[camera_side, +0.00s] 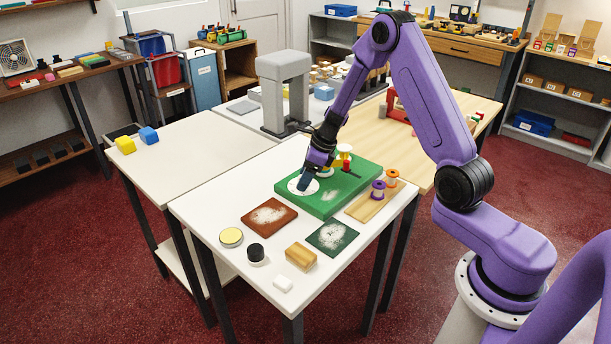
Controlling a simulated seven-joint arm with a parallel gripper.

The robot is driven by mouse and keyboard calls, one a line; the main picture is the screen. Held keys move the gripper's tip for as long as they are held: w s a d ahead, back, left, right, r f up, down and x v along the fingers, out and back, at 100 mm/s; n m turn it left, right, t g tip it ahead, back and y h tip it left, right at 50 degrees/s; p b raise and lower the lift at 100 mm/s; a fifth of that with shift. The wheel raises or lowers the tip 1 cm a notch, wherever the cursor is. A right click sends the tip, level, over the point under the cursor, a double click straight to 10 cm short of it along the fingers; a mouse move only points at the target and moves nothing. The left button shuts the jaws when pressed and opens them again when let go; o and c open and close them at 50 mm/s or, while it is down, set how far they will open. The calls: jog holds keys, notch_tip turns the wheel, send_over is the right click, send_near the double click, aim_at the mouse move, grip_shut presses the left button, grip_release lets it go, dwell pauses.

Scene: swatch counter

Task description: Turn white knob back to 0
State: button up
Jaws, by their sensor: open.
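A green board (325,205) lies on the white table, with a round white dial plate (294,188) at its left end. My gripper (305,184) reaches down over this dial plate, its fingers at or just above it. The gripper is open. Whether a knob stands between the fingers is hidden. A small white-topped knob-like piece (344,149) stands at the board's back, partly beside my wrist. A small red piece (346,164) on a dark base is just in front of it. Dial marks and any 0 are too small to read.
A wooden rack with purple and orange spools (378,188) adjoins the board's right side. In front lie a brown swatch (269,216), a dark green swatch (332,236), a round tin (231,237), a black-topped jar (256,252), a wooden block (301,256) and a white block (283,284).

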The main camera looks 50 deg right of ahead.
jog(key=c, duration=1)
jog(key=shift+n, duration=0.3)
jog(key=n, duration=0.2)
jog(key=n+g+y, duration=0.1)
jog(key=n, duration=0.2)
jog(key=shift+w+d+g, duration=0.15)
jog(key=shift+g, duration=0.15)
jog(key=n+g, duration=0.1)
jog(key=n, duration=0.3)
jog(key=shift+w+n+g+y, duration=0.1)
jog(key=shift+n+g+y, duration=0.3)
jog(key=n+g, duration=0.1)
jog(key=n, duration=0.3)
jog(key=shift+w+n+g, duration=0.15)
jog(key=shift+n+g, duration=0.15)
jog(key=shift+g, duration=0.1)
jog(key=n, duration=0.2)
jog(key=n+g+h, duration=0.1)
jog(key=n, duration=0.1)
jog(key=shift+n+g, duration=0.3)
jog(key=shift+n, duration=0.1)
